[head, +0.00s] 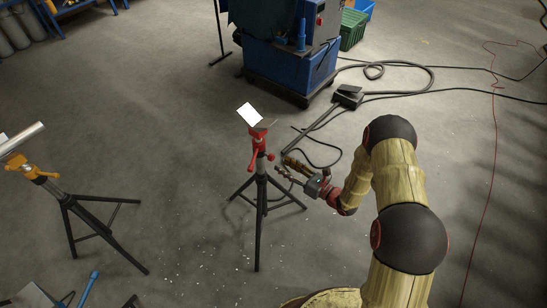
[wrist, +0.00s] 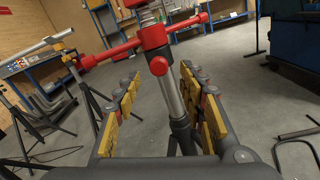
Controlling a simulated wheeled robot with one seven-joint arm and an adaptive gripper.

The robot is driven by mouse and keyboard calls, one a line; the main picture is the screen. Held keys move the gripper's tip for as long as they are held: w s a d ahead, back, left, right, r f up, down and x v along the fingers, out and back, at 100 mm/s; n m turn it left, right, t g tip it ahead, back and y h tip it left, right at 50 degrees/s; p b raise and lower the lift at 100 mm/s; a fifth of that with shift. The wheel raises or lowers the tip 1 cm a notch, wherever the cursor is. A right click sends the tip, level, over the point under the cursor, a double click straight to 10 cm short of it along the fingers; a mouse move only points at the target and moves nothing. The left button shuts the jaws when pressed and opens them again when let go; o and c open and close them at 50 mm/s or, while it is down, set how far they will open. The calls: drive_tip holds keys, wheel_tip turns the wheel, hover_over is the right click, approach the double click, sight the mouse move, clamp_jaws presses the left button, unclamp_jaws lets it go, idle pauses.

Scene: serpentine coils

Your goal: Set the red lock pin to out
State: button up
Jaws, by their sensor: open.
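A black tripod stand (head: 261,215) with a red head (head: 257,140) stands in the middle of the head view. A round red knob, which looks to be the red lock pin (head: 271,157), sticks out on the side toward my gripper. In the wrist view the lock pin (wrist: 159,66) faces me, below the red collar with its side handles (wrist: 110,52). My gripper (head: 284,167) is open, just right of the stand. In the wrist view its yellow-padded fingers (wrist: 162,82) lie either side of the stand's post, with the knob ahead between the tips. Contact cannot be told.
An orange-headed tripod (head: 38,174) holding a pipe stands at left. A blue machine (head: 285,65) stands behind. A foot pedal (head: 348,97) and black cables lie on the floor at right. Open floor lies between the two tripods.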

sight(273, 159)
drive_tip(key=b+x, duration=0.1)
drive_tip(key=x, duration=0.6)
drive_tip(key=shift+a+b, duration=0.1)
drive_tip(key=shift+b, duration=0.3)
drive_tip(key=shift+c, duration=0.6)
clamp_jaws()
